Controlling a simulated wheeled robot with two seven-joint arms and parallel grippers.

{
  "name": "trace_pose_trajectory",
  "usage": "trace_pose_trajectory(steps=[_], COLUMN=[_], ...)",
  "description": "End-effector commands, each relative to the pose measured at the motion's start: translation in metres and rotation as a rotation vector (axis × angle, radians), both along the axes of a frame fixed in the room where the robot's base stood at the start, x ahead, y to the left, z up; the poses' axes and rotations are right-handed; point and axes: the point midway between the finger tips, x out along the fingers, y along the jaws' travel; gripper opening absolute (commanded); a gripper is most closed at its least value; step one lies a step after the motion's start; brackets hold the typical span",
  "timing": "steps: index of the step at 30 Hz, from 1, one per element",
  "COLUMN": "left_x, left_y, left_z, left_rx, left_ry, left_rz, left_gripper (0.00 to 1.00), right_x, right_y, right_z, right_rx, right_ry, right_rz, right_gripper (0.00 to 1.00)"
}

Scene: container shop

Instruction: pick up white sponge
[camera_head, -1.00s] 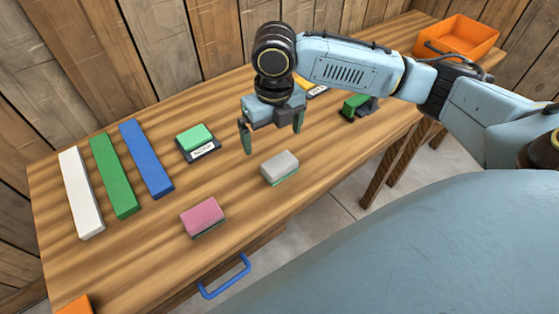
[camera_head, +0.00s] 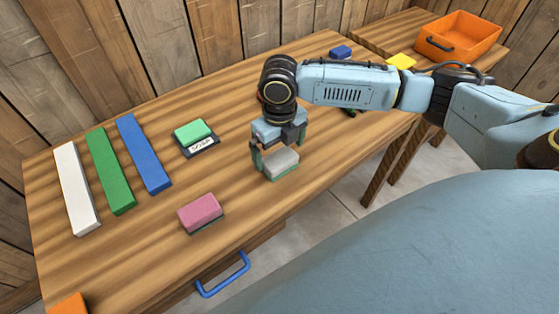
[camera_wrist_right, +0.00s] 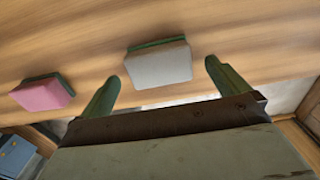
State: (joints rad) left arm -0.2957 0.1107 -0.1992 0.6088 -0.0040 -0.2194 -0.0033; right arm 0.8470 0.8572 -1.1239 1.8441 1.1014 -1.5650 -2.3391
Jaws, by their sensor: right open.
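The white sponge (camera_head: 281,162), a pale block with a green underside, lies on the wooden table near its front edge. It also shows in the right wrist view (camera_wrist_right: 160,65), between and a little beyond the fingertips. My right gripper (camera_head: 278,157) is open, with its fingers pointing down on either side of the sponge in the head view. The right wrist view shows the open fingers (camera_wrist_right: 162,82) with nothing held between them. I cannot tell whether a finger touches the sponge. My left gripper is not in view.
A pink sponge (camera_head: 200,211) lies to the left, also in the right wrist view (camera_wrist_right: 43,94). A green sponge (camera_head: 191,130) sits on a labelled dark base. White, green and blue bars (camera_head: 143,155) lie farther left. An orange crate (camera_head: 459,38) stands at the back right.

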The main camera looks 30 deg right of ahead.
Motion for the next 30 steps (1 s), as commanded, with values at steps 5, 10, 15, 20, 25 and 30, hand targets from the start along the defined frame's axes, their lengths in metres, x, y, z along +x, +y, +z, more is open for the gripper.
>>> trace_pose_trajectory(steps=[5, 10, 15, 20, 25, 30], left_x=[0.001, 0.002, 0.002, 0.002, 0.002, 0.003], left_y=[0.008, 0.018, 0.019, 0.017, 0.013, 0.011], left_z=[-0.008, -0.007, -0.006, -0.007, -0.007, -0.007], left_rx=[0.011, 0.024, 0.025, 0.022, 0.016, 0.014], left_ry=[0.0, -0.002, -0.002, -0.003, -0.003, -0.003], left_rz=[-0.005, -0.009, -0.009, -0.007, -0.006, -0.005], left_gripper=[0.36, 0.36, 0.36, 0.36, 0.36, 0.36], right_x=[-0.002, -0.002, -0.002, -0.002, -0.002, -0.002], right_y=[0.001, 0.001, 0.001, 0.001, 0.001, 0.001], right_z=[-0.029, -0.032, -0.032, -0.032, -0.031, -0.03], right_rx=[0.0, 0.0, 0.0, 0.0, 0.0, 0.001], right_ry=[0.001, 0.0, 0.0, 0.0, 0.0, -0.001], right_rz=[-0.002, 0.0, 0.0, 0.0, 0.0, 0.0], right_gripper=[1.0, 1.0, 0.9, 0.69, 0.51, 0.51])
